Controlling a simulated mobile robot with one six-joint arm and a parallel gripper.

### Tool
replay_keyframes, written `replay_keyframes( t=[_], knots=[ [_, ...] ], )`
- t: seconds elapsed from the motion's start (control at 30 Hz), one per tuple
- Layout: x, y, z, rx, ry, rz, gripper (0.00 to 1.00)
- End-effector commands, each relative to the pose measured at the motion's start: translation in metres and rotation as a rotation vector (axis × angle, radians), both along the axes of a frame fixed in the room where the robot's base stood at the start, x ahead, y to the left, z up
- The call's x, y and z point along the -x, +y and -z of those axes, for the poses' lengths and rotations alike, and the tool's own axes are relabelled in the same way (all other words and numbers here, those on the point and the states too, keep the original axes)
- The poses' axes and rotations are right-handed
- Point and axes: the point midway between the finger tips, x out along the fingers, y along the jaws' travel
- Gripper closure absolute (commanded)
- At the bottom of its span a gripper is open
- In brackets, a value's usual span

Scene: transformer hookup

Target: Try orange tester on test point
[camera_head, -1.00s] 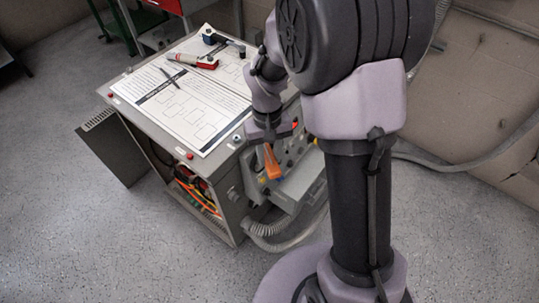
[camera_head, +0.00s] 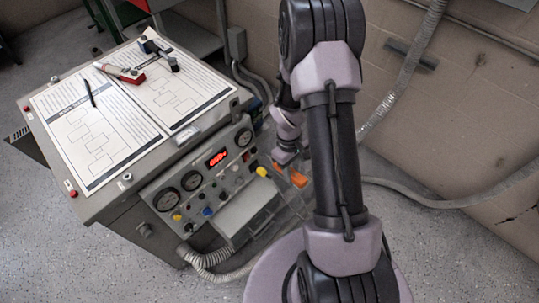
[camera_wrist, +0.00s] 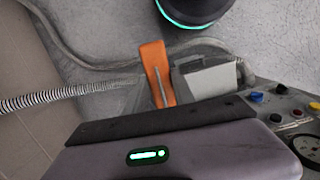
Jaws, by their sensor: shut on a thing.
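The orange tester (camera_head: 298,178) is in my gripper (camera_head: 287,161), to the right of the grey cabinet's front panel (camera_head: 206,173). In the wrist view the tester (camera_wrist: 154,62) points away from my gripper, with a thin grey metal rod along it. The gripper is shut on it; its dark edge and purple body fill the bottom of that view. The panel carries gauges, a red lit display (camera_head: 216,158), and yellow, blue and black knobs or sockets. I cannot tell which of these is the test point. The tester looks apart from the panel.
A grey box (camera_head: 245,212) juts from the panel's lower front; it also shows in the wrist view (camera_wrist: 205,77). Hoses run along the floor and wall. Papers (camera_head: 97,135), a pen and a red-and-white tool lie on the cabinet top.

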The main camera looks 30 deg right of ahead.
Motion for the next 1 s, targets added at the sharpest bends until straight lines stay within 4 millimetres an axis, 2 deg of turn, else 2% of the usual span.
replay_keyframes(
  t=[0.03, 0.1, 0.27, 0.73, 1.0],
  knots=[
    [0.007, -0.006, 0.016, -0.001, 0.005, -0.016, 1.00],
    [0.015, -0.013, 0.029, -0.001, 0.006, -0.039, 1.00],
    [0.019, -0.019, 0.042, 0.001, 0.005, -0.067, 1.00],
    [-0.034, 0.000, 0.052, 0.003, 0.003, -0.066, 1.00],
    [-0.051, 0.006, 0.054, 0.003, 0.003, -0.066, 1.00]
  ],
)
